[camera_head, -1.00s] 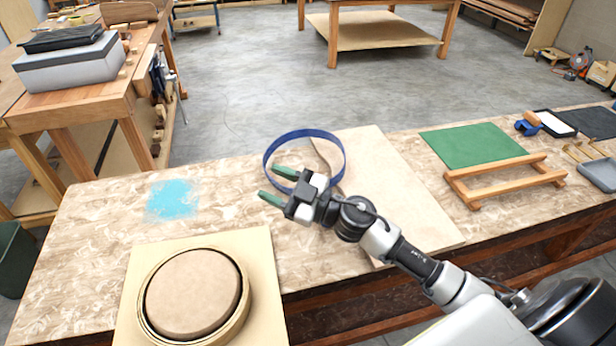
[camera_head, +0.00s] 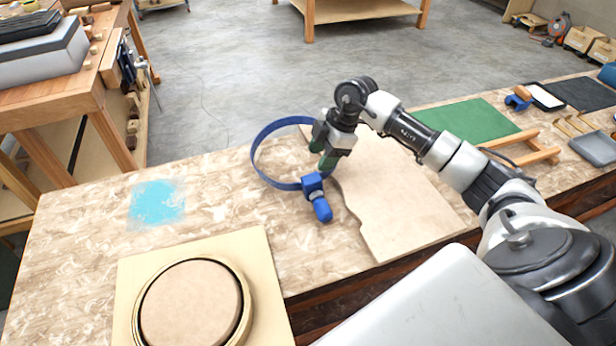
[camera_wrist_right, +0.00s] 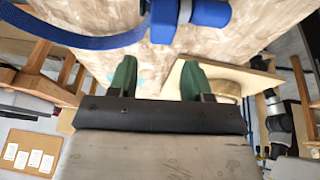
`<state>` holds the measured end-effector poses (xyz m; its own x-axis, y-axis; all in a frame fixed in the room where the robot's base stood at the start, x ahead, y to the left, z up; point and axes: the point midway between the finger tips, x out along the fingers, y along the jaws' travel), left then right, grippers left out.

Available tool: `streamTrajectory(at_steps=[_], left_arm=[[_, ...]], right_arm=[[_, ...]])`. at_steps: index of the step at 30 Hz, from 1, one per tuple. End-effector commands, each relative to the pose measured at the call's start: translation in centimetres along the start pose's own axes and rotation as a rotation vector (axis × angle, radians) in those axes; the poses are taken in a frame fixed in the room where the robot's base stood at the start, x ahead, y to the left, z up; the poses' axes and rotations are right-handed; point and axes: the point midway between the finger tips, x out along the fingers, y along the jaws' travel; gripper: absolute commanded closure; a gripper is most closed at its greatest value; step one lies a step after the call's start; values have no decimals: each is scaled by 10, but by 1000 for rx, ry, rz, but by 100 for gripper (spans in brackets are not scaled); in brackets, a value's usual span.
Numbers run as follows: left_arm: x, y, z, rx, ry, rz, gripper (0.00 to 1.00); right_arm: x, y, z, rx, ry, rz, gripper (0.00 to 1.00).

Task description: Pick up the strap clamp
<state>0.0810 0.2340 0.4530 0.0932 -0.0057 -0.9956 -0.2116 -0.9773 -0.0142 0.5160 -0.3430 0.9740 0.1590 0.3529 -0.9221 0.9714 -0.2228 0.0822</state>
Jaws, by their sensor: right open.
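The strap clamp (camera_head: 316,187) is a blue strap loop standing up on the workbench, with a blue block and rounded handle at its near right side. In the right wrist view, the clamp's blue strap (camera_wrist_right: 75,40) crosses the top left and its blue body shows at the top. My right gripper (camera_head: 323,148) is open, with green fingers, just above and behind the clamp body, near the loop's right side. In the right wrist view the fingers (camera_wrist_right: 158,78) are apart with nothing between them. My left gripper is not seen.
A thin shaped board (camera_head: 395,205) lies right of the clamp. A round form (camera_head: 190,305) on a square base stands at the near left. A green mat (camera_head: 465,120) and a wooden frame (camera_head: 535,150) lie further right. The bench around the cyan patch (camera_head: 157,203) is clear.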

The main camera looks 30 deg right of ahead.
Motion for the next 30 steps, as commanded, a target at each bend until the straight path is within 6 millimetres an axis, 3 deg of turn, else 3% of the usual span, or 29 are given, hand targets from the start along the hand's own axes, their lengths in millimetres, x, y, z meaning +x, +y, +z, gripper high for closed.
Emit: streamTrajectory(at_steps=[16,26,30], left_arm=[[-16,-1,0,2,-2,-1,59],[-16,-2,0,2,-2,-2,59],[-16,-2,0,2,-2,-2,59]], right_arm=[[72,-4,11,-1,5,-1,51],[80,-4,12,-2,4,0,51],[80,-4,11,-2,4,0,72]])
